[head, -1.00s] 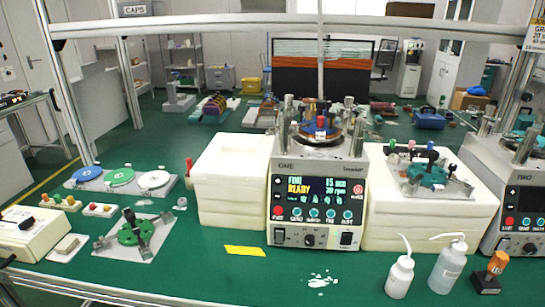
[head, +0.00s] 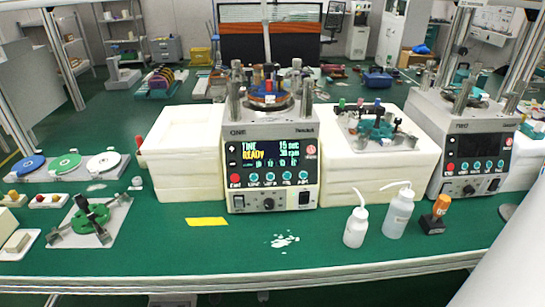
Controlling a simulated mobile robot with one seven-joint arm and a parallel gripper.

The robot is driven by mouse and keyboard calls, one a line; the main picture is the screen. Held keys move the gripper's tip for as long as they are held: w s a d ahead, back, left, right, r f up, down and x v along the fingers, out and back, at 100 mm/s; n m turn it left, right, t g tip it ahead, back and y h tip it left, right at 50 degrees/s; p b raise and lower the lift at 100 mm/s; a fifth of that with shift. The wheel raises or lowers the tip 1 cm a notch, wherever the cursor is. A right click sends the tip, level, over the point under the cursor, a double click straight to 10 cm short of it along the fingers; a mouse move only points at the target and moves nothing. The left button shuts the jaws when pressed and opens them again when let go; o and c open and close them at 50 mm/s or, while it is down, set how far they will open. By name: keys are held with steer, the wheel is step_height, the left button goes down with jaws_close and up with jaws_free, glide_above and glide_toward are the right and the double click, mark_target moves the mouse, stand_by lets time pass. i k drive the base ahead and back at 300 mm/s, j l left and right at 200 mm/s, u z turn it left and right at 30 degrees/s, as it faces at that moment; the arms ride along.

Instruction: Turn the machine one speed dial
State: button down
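Machine one (head: 272,150) stands on the green bench between two stacks of white foam blocks. Its front panel has a lit display (head: 269,149) with yellow and blue-white text, including READY. A row of teal buttons and a red button sit below the display. My gripper is not in view. A pale smooth shape at the lower right edge may be part of my arm.
Two white wash bottles (head: 397,212) and an orange-handled tool (head: 435,214) stand right of machine one, near the front edge. A yellow strip (head: 206,221) and a white spill (head: 283,240) lie before it. Machine two (head: 474,150) stands at right, its display dark.

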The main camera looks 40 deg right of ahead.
mark_target(269, 203)
steer(key=l+z, duration=1)
